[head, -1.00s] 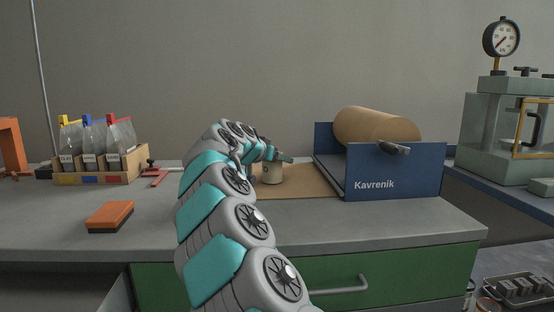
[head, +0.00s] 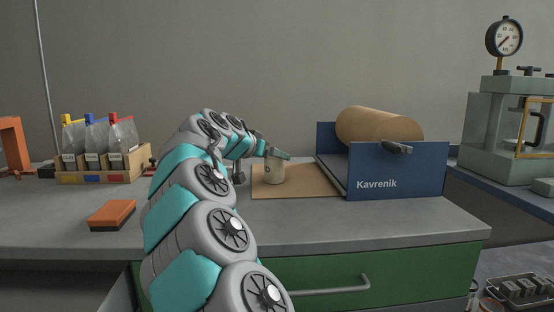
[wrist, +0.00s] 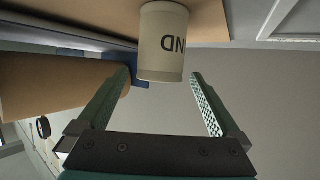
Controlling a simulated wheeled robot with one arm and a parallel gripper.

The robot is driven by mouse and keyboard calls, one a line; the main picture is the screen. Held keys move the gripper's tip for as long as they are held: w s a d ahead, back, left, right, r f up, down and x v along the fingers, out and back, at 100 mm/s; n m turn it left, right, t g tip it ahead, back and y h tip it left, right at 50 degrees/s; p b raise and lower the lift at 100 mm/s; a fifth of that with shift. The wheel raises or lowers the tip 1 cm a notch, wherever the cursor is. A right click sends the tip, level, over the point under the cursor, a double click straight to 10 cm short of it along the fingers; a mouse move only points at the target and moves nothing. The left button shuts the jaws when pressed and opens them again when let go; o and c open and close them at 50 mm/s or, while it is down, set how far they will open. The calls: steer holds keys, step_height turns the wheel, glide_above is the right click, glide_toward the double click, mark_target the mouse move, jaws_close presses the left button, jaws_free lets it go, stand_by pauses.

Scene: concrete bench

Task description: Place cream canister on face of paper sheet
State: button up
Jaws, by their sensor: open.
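The cream canister (head: 275,173) stands upright on the brown paper sheet (head: 310,182), toward its left part. In the wrist view, which is upside down, the canister (wrist: 163,42) shows dark letters and its base meets the paper (wrist: 100,12). My gripper (head: 277,153) is at the canister's top in the head view. In the wrist view my gripper (wrist: 160,75) is open, with one finger to each side of the canister's top end and gaps between. The fingers partly cover the canister's top in the head view.
A blue Kavrenik holder (head: 395,171) with a brown paper roll (head: 375,126) stands right of the sheet. A crate of bags (head: 105,170) and an orange block (head: 112,214) are at left. A green press (head: 505,130) stands far right. The front bench strip is clear.

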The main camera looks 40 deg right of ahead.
steer(key=v, duration=0.6)
steer(key=shift+r, duration=0.1)
stand_by(0.4)
